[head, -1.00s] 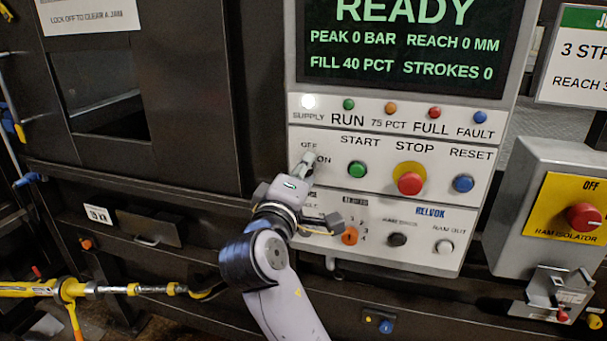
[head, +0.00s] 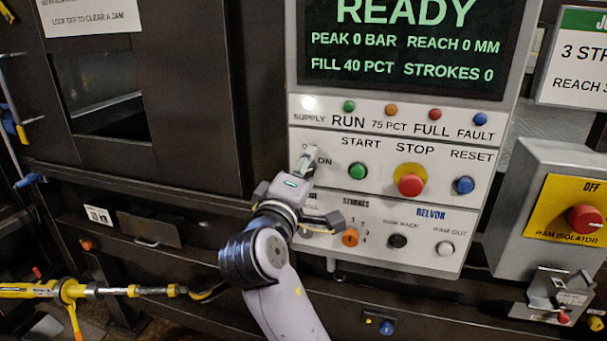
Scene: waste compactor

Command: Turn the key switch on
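The key switch sits on the control panel (head: 472,215), at the left end of the START/STOP row. Its ON label (head: 325,161) shows, and its OFF label is largely covered. My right gripper (head: 307,158) is in front of the switch, its pale tip over the switch spot. The key itself is hidden behind it, so I cannot see its angle or whether the fingers hold it. The finger gap is too small to make out. My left gripper is out of view.
To the right are the green START button (head: 358,171), red STOP button (head: 410,185) and blue RESET button (head: 464,185). Below is an orange selector (head: 350,237), near my wrist. The display (head: 405,45) reads READY. A ram isolator box (head: 555,200) stands at right.

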